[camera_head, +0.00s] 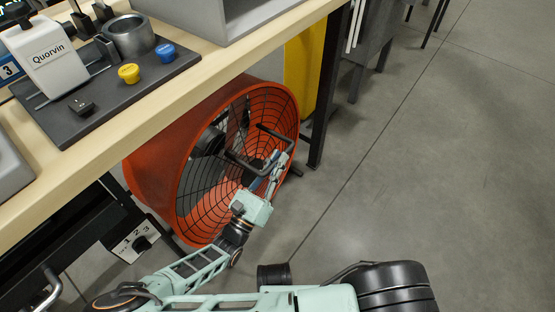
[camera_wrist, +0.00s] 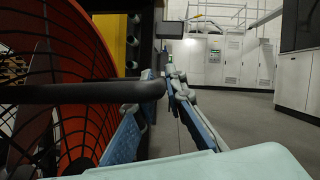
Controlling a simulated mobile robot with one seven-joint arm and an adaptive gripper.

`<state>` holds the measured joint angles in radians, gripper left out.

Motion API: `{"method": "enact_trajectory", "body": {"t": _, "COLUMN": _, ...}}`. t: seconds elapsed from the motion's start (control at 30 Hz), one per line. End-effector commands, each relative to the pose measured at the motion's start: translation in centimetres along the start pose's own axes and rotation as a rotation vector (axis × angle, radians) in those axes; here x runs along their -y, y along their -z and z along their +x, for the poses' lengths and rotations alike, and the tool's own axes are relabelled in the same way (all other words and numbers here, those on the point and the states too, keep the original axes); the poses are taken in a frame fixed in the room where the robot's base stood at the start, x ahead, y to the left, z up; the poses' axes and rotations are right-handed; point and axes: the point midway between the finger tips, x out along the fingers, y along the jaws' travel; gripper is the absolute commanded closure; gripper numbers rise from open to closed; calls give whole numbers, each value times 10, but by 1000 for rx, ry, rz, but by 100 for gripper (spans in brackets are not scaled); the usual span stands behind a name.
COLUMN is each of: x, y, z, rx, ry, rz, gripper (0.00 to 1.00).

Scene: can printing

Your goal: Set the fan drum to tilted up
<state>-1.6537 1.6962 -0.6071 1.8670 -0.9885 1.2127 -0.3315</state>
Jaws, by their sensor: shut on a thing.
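The fan drum (camera_head: 150,165) is a large orange cylinder with a black wire grille, standing on the floor under the table's edge. Its grille faces right in the head view; I cannot tell its exact tilt. In the wrist view its orange rim and grille (camera_wrist: 88,60) fill the left side. A black bar handle (camera_head: 243,166) sticks out in front of the grille. My gripper (camera_head: 279,170) is shut on the handle near its bent end. In the wrist view the bar (camera_wrist: 80,93) runs from the left into the blue-padded fingers (camera_wrist: 158,98). The fingers partly hide the grip.
A wooden table (camera_head: 190,88) overhangs the drum, with a dark table leg (camera_head: 327,95) close on its right. A yellow post (camera_head: 305,70) stands behind it. A panel marked with numbers (camera_head: 138,239) is at lower left. Grey floor to the right is open.

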Motion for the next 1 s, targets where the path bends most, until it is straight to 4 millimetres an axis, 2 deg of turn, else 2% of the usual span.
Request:
{"method": "enact_trajectory", "body": {"t": 0.03, "x": 2, "y": -13, "z": 5, "rx": 0, "ry": -9, "rz": -16, "gripper": 100}}
{"method": "enact_trajectory", "body": {"t": 0.4, "x": -23, "y": -59, "z": 23, "rx": 1, "ry": -53, "rz": -118, "gripper": 100}}
{"method": "enact_trajectory", "body": {"t": 0.53, "x": -29, "y": -65, "z": 26, "rx": 3, "ry": -54, "rz": -120, "gripper": 100}}
{"method": "enact_trajectory", "body": {"t": 0.8, "x": -29, "y": -65, "z": 26, "rx": 4, "ry": -54, "rz": -119, "gripper": 100}}
{"method": "enact_trajectory", "body": {"t": 0.83, "x": -29, "y": -65, "z": 26, "rx": 4, "ry": -54, "rz": -119, "gripper": 88}}
{"method": "enact_trajectory", "body": {"t": 1.0, "x": -29, "y": -64, "z": 26, "rx": 3, "ry": -53, "rz": -120, "gripper": 71}}
